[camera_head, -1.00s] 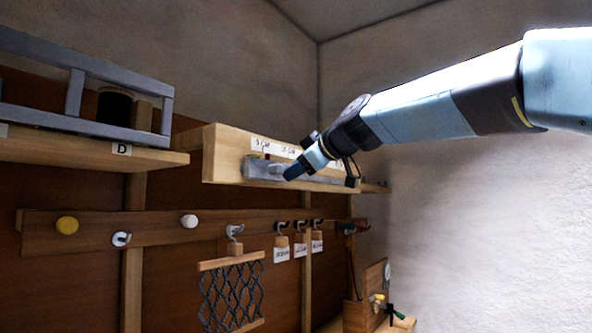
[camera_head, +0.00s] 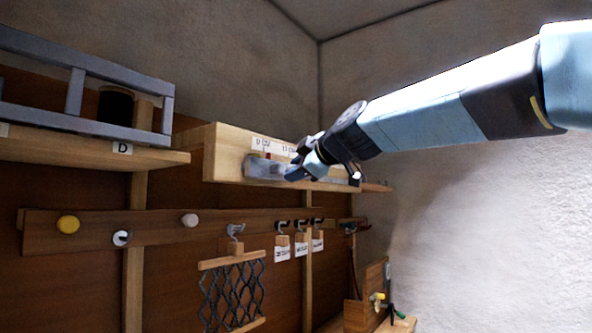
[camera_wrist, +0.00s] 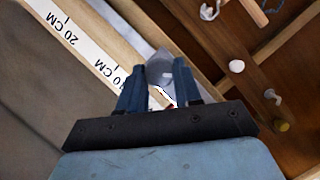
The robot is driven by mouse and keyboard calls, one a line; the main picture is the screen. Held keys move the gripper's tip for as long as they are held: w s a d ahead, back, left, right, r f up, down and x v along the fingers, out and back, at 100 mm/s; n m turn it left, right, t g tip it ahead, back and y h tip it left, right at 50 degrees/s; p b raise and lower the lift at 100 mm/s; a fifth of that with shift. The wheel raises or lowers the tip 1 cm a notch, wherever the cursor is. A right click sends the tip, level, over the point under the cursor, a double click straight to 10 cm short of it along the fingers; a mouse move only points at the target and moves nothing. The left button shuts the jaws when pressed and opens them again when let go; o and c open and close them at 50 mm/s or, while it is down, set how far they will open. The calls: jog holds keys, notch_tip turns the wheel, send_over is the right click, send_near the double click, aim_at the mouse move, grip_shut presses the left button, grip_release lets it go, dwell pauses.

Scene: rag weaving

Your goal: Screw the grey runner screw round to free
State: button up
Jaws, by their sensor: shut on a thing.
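The grey runner screw (camera_wrist: 162,72) shows between the two blue fingertips in the wrist view. My gripper (camera_wrist: 160,82) is shut on it; the fingers hide part of its sides. In the head view my gripper (camera_head: 292,172) is at the front face of the wooden beam, beside the grey runner (camera_head: 264,168). The screw itself is hard to make out there. A small red mark shows at the runner's top edge.
A white centimetre scale (camera_wrist: 80,45) runs along the wooden beam (camera_head: 228,160). Below are a peg rail (camera_head: 150,228) with knobs and hooks, and a hanging net (camera_head: 234,294). A shelf (camera_head: 80,150) with a grey frame stands left. The space right of the beam is open.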

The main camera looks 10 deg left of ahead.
jog(key=shift+f+n+t, duration=0.1)
jog(key=shift+n+t, duration=0.6)
jog(key=shift+n, duration=0.7)
jog(key=o, duration=0.8)
jog(key=m+g, duration=0.2)
jog(key=m, duration=0.2)
jog(key=shift+m, duration=0.3)
